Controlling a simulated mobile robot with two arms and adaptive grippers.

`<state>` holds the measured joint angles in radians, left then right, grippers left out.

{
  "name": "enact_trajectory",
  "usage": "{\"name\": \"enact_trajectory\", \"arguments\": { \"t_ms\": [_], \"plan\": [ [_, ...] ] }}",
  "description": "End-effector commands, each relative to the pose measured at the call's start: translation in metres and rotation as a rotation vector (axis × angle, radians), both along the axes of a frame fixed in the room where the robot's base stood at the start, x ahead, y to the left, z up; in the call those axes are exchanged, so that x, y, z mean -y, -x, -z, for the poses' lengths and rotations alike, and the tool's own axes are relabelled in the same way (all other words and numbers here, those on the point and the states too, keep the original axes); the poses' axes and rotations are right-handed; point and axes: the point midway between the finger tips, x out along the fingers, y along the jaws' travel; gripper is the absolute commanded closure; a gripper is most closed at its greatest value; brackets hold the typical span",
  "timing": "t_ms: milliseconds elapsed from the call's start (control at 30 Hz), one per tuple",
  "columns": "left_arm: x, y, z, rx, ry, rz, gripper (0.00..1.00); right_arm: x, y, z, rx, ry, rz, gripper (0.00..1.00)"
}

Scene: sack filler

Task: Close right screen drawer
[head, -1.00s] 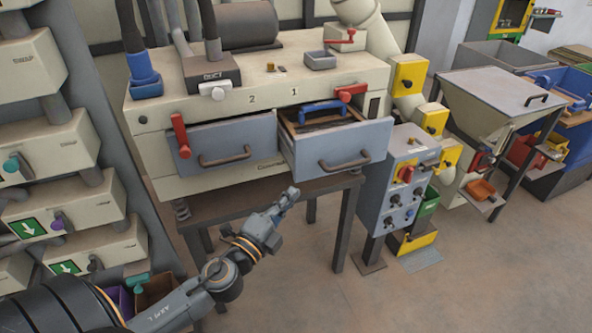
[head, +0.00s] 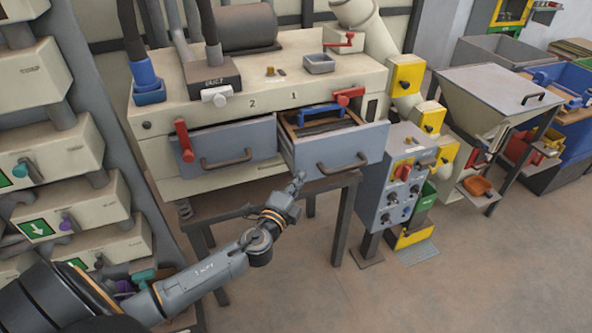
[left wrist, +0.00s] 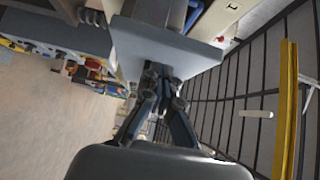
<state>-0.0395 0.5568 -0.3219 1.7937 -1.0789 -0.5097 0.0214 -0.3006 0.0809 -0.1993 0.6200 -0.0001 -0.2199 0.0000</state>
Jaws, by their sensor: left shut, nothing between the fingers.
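The right screen drawer (head: 335,152) stands pulled out of the cream machine, with its grey front and dark bar handle (head: 343,164) facing me. A blue-handled screen (head: 321,113) sits inside it. My left gripper (head: 298,177) is shut and empty, just in front of the drawer front near its lower left corner. In the left wrist view the closed fingers (left wrist: 160,72) point at a grey panel (left wrist: 165,45), which looks like the drawer front. I cannot tell whether they touch it. My right gripper is not in view.
The left drawer (head: 226,145) sits beside it, with a red lever (head: 184,140) at its left. Another red lever (head: 348,95) is above the right drawer. A control box (head: 395,185) stands close on the right. The floor in front (head: 370,290) is clear.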

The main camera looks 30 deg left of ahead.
Motion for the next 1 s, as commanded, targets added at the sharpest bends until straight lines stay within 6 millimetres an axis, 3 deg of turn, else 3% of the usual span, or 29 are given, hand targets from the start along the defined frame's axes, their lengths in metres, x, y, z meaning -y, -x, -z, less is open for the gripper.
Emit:
{"name": "enact_trajectory", "arguments": {
  "t_ms": [200,633,1000],
  "plan": [
    [-0.014,-0.011,0.000,0.000,-0.001,0.000,1.00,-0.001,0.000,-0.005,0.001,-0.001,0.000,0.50],
    [-0.019,-0.014,0.001,0.001,-0.001,0.000,1.00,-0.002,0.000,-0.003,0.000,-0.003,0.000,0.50],
    [-0.081,-0.064,0.002,0.003,-0.002,-0.002,1.00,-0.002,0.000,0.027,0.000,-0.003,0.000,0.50]
  ]
}}
